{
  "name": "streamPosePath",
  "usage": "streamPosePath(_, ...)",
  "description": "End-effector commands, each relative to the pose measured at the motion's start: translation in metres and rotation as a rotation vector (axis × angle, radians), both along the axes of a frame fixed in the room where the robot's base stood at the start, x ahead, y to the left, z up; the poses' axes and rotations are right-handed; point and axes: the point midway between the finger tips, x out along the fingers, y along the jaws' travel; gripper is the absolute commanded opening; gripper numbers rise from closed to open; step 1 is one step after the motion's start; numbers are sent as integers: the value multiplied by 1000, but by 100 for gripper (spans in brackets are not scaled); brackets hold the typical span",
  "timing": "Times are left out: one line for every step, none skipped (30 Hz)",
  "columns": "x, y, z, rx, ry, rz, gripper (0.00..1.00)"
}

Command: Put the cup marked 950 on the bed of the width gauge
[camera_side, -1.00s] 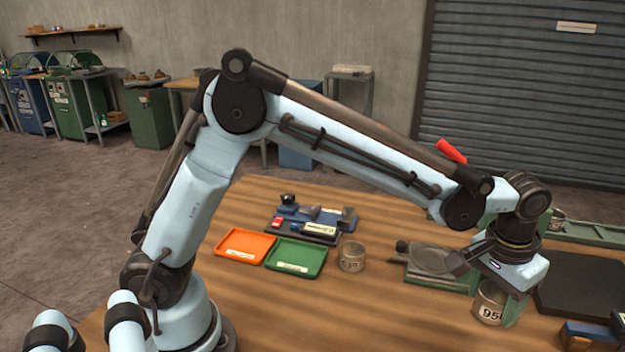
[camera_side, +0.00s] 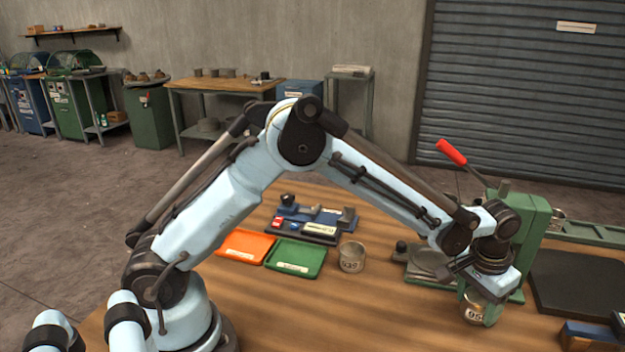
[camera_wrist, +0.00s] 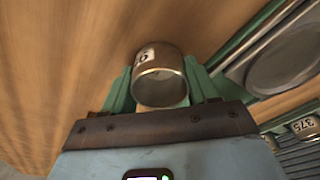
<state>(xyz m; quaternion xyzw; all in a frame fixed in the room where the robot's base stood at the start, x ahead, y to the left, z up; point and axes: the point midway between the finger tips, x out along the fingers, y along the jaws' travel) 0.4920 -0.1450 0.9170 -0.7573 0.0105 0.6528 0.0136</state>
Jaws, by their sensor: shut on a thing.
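My gripper (camera_side: 479,300) is shut on a metal cup (camera_side: 473,311) with a dark number on a pale label, of which "95" shows. A green finger hides part of the cup in the side view. In the wrist view the cup (camera_wrist: 160,78) sits between the two green fingers, with bare wood around it. I cannot tell whether its base touches the table. A blue device with a slide and a pale display (camera_side: 316,217) stands on a dark base further back and left; it looks like the width gauge. Its bed appears empty.
Another cup, marked 539 or similar (camera_side: 351,257), stands beside the green tray (camera_side: 296,259) and orange tray (camera_side: 247,246). A green press with a red lever (camera_side: 452,152) stands right behind my gripper. A black mat (camera_side: 580,283) lies right.

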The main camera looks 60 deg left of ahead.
Motion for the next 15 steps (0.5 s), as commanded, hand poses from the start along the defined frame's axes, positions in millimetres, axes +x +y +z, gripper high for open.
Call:
streamPosePath(0,0,0,0,0,0,24)
streamPosePath(0,0,0,0,0,0,24)
streamPosePath(0,0,0,0,0,0,24)
streamPosePath(0,0,-1,0,0,0,24)
streamPosePath(0,0,-2,0,0,0,24)
streamPosePath(0,0,-3,0,0,0,24)
streamPosePath(0,0,-3,0,0,0,61)
streamPosePath(0,0,-3,0,0,0,66)
streamPosePath(0,0,-3,0,0,0,69)
streamPosePath(0,0,-3,0,0,0,69)
streamPosePath(0,0,-3,0,0,0,69)
streamPosePath(0,0,-3,0,0,0,69)
streamPosePath(0,0,-3,0,0,0,69)
streamPosePath(0,0,-3,0,0,0,69)
streamPosePath(0,0,-3,0,0,0,69)
